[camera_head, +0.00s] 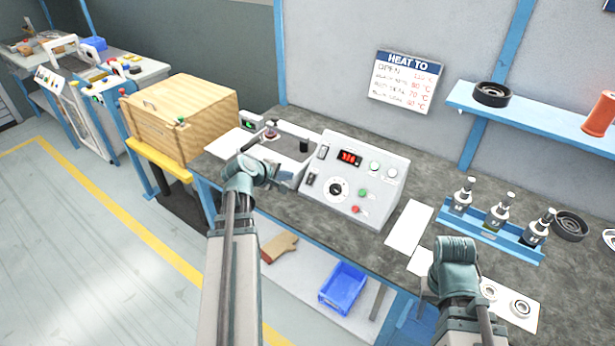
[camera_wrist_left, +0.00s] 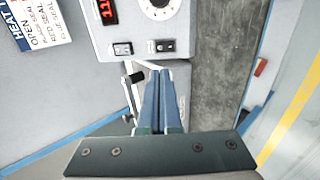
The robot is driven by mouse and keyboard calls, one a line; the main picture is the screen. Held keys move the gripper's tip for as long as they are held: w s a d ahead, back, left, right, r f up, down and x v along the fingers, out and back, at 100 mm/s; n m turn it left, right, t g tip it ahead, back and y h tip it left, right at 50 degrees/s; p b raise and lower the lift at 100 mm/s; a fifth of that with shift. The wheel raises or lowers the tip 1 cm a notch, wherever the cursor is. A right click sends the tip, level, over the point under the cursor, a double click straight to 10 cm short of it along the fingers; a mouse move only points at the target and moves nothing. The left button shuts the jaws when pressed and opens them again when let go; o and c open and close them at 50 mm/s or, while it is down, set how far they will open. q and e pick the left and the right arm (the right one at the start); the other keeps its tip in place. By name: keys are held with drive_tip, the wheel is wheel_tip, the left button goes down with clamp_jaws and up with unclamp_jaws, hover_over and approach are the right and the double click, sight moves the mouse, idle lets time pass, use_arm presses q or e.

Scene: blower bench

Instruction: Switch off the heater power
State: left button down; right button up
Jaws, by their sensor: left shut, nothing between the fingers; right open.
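The heater control box (camera_head: 355,180) is a light grey sloped panel on the bench, with a lit red display (camera_head: 349,157), a black dial (camera_head: 336,189) and several coloured buttons. Two dark rocker switches sit on its left side, an upper one (camera_head: 322,152) and a lower one (camera_head: 310,179); in the left wrist view they are a left switch (camera_wrist_left: 122,48) and a right switch (camera_wrist_left: 165,46). My left gripper (camera_head: 287,176) is shut and empty. Its fingertips (camera_wrist_left: 161,70) are just short of the right switch, apparently apart. My right gripper (camera_head: 457,255) is over the bench front, fingers mostly hidden.
A small press-like fixture (camera_head: 285,145) stands left of the box, beside a wooden crate (camera_head: 180,115). A blue rack (camera_head: 492,232) with several metal tools is on the right. White sheets (camera_head: 409,225) lie between. A wall sign (camera_head: 405,82) hangs behind.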

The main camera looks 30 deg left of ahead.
use_arm(q)
drive_tip(key=b, duration=0.8)
approach(312, 175)
drive_tip(key=x, duration=0.5)
drive_tip(key=shift+s+f, duration=0.1)
drive_tip(key=shift+f, duration=0.3)
drive_tip(key=shift+w+d+f, duration=0.15)
drive_tip(key=shift+w+f, duration=0.2)
drive_tip(key=shift+w, duration=0.3)
drive_tip(key=shift+w+f+b, duration=0.15)
drive_tip(key=shift+b, duration=0.2)
drive_tip(key=shift+w+r, duration=0.1)
drive_tip(key=shift+r, duration=0.2)
drive_tip(key=shift+w+r+p, duration=0.1)
drive_tip(key=shift+r+p, duration=0.45)
drive_tip(key=shift+p, duration=0.3)
